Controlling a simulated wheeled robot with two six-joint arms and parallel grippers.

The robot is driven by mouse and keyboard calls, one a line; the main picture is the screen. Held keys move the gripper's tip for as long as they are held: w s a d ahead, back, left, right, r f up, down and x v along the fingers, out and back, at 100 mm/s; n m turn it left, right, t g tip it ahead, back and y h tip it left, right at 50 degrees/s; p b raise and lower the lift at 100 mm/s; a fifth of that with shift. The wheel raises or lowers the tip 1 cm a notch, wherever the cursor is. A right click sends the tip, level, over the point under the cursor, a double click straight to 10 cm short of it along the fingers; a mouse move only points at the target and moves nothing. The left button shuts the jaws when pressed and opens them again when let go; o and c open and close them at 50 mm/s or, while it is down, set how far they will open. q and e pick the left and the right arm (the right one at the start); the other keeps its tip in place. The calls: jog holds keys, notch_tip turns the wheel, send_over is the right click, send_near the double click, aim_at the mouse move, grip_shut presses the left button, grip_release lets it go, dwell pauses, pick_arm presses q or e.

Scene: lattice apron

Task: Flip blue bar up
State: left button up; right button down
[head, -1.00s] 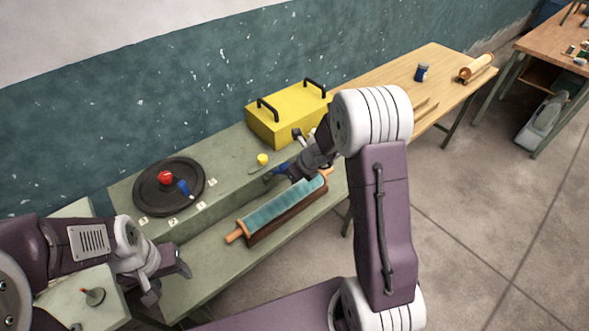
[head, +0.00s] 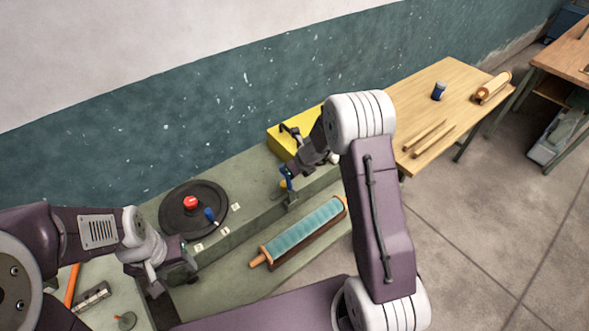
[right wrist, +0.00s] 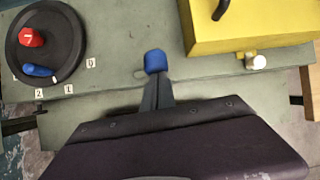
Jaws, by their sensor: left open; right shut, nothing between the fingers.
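The blue bar (head: 286,178) shows at the tip of my right gripper (head: 289,171), over the green bench in front of the yellow box. It looks roughly upright in the head view. In the right wrist view its rounded blue end (right wrist: 155,61) sits just beyond my grey fingers (right wrist: 157,95); I cannot tell whether they touch it. My right gripper is shut and empty. My left gripper (head: 181,266) is open and empty, beside the bench's front left, below the dial. The lower part of the blue bar is partly hidden.
A black dial (head: 178,222) with a red knob (head: 190,203) and a blue handle (head: 210,215) lies left on the bench. The yellow box (head: 283,142) stands behind my right gripper. A teal roller (head: 305,230) lies on the lower shelf in front. A wooden table (head: 455,85) stands right.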

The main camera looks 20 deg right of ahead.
jog(key=shift+w+a+r+p, duration=0.3)
jog(key=shift+w+r+p, duration=0.1)
jog(key=shift+w, duration=0.2)
jog(key=shift+a, duration=0.1)
pick_arm(q)
jog(key=shift+s+r, duration=0.3)
jog(key=shift+r, duration=0.6)
pick_arm(e)
jog(key=shift+w, duration=0.1)
jog(key=shift+a+f, duration=0.1)
